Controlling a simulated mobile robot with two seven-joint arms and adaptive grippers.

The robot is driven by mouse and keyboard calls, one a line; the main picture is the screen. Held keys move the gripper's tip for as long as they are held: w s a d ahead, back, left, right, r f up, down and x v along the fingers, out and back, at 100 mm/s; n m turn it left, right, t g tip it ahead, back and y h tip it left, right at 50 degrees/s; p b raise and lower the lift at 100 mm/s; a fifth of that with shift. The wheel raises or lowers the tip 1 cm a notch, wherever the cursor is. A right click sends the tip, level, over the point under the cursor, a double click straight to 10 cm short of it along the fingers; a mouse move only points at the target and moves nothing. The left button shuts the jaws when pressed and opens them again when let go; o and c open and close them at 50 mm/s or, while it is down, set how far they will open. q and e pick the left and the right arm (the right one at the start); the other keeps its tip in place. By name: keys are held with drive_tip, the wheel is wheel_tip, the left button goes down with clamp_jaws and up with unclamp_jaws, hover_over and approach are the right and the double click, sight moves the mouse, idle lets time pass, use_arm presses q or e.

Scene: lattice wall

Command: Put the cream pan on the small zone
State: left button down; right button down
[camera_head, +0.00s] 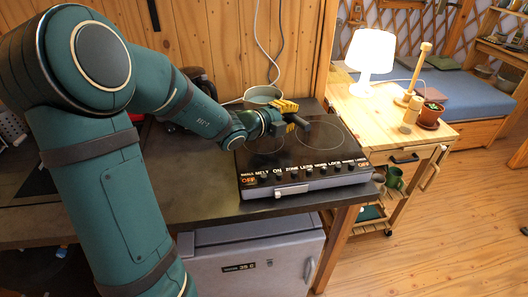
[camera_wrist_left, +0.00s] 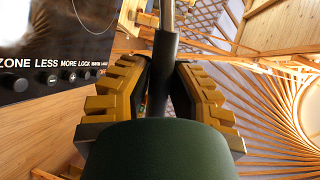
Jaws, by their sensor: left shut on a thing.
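The pan (camera_head: 264,95), pale grey-green to cream in this light, shows in the head view behind the hob's back left corner, just beyond my left gripper (camera_head: 289,118). In the left wrist view, the yellow-padded fingers of my left gripper (camera_wrist_left: 163,95) are shut on a dark handle with a metal neck (camera_wrist_left: 167,14). The pan's bowl is not clear there. The black hob (camera_head: 345,160) has two ring-marked zones, a left one (camera_head: 262,146) partly covered by the gripper and a right one (camera_head: 321,136). I cannot tell surely which is smaller. My right gripper is out of view.
The hob stands on a dark worktop (camera_head: 225,200) with a grey appliance (camera_head: 250,262) below. A wooden wall (camera_head: 225,45) stands behind the hob.

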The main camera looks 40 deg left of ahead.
use_arm(q)
drive_tip(key=shift+w+d, duration=0.1)
drive_tip(key=shift+f+y, duration=0.3)
drive_tip(key=shift+f, duration=0.05)
drive_tip(key=shift+f+b, duration=1.6)
drive_tip(key=shift+f, duration=3.15)
drive_tip(key=c, duration=1)
unclamp_jaws()
drive_tip(key=shift+o, duration=0.2)
